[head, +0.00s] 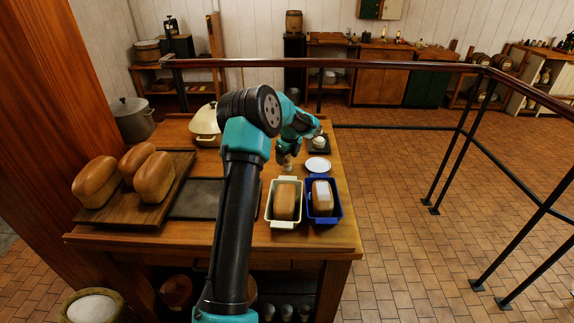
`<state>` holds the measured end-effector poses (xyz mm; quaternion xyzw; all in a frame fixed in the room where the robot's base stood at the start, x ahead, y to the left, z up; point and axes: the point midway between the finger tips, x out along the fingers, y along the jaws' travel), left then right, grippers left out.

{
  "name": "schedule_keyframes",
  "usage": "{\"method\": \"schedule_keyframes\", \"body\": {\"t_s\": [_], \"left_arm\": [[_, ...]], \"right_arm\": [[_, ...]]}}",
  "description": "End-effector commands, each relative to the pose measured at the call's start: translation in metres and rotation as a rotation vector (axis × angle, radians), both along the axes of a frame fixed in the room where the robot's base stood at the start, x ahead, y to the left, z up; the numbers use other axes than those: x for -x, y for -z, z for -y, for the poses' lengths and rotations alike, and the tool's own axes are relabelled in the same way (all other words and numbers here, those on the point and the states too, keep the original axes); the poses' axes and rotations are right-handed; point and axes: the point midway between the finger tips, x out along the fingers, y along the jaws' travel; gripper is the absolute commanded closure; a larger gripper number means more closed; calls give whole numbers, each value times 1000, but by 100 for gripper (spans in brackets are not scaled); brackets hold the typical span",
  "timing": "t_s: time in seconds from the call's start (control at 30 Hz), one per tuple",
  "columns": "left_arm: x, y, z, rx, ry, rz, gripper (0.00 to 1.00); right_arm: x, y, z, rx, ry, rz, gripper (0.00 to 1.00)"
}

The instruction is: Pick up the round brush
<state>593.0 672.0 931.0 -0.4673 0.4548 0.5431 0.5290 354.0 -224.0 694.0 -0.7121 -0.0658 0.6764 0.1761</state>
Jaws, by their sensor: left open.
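A small tan and pale upright thing (287,166), which looks like the round brush, stands on the wooden table behind the cream loaf tin. It is small and partly covered by my left gripper (289,150). The gripper is open and points down right at the top of it. I cannot tell whether the fingers are around it or just above it. My left arm crosses the middle of the view and hides part of the table. My right gripper is not in view.
A cream tin (283,222) and a blue tin (338,211) hold loaves at the front right. A white plate (318,165) and a dark square tray (326,150) lie beyond. A board (122,214) with loaves, a cream lidded pot (205,125) and a grey pot (132,120) stand left.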

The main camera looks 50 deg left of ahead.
Motion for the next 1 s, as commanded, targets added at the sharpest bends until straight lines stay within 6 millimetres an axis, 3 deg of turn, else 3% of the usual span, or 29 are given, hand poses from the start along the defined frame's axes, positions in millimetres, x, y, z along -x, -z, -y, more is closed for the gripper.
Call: {"method": "schedule_keyframes", "body": {"t_s": [0.3,0.8,1.0], "left_arm": [[-2,38,-6,1,0,0,29],[-2,40,-6,0,0,1,29],[-2,40,-6,0,0,1,46]], "right_arm": [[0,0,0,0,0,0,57],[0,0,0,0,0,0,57],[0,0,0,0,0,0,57]]}}
